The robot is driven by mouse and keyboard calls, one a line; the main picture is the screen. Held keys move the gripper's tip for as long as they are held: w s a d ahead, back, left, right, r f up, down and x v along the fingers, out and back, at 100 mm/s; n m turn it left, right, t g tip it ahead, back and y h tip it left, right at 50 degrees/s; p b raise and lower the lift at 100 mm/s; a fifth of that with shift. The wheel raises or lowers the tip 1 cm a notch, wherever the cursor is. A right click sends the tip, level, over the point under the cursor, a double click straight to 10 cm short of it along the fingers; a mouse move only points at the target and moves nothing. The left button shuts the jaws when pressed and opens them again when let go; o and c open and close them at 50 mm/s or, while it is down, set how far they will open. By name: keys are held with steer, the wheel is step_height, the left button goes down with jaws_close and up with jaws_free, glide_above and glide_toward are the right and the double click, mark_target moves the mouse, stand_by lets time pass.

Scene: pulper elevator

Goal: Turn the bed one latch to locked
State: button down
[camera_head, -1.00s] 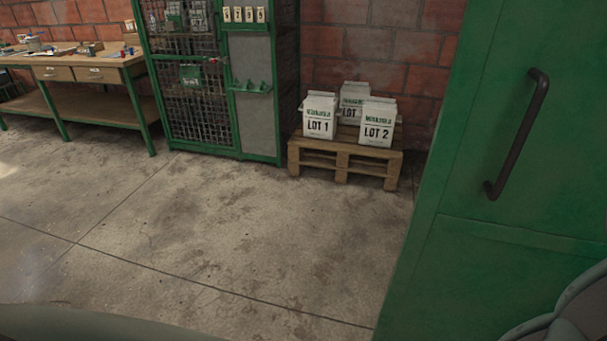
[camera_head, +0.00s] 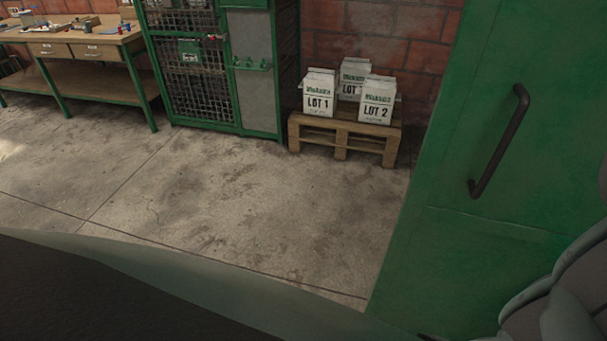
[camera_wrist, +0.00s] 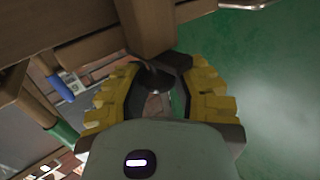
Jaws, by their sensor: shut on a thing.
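In the wrist view, my gripper (camera_wrist: 155,90) has its yellow-padded fingers closed around a dark handle-like piece (camera_wrist: 149,76). This piece sits at the lower end of a brown bar (camera_wrist: 142,25). A green panel (camera_wrist: 270,80) lies just to the right of the fingers. I cannot tell for sure that the dark piece is the bed one latch, nor which way it is turned, as the fingers and shadow hide much of it. In the head view neither my gripper nor a latch shows.
A large green panel with a dark bar handle (camera_head: 500,142) fills the head view's right side. A pallet (camera_head: 343,137) carries several white lot bags. A green mesh cabinet (camera_head: 250,95) and a workbench (camera_head: 85,45) stand behind. The concrete floor (camera_head: 230,190) between is clear.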

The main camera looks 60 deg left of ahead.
steer(key=shift+f+n+y, duration=0.15)
steer(key=shift+n+y, duration=0.65)
steer(key=shift+y, duration=0.6)
steer(key=c, duration=0.7)
jaws_free()
steer(key=shift+c, duration=0.2)
steer(key=shift+s, duration=0.1)
steer(key=s, duration=1.2)
steer(key=shift+a, duration=0.4)
steer(key=shift+w, duration=0.1)
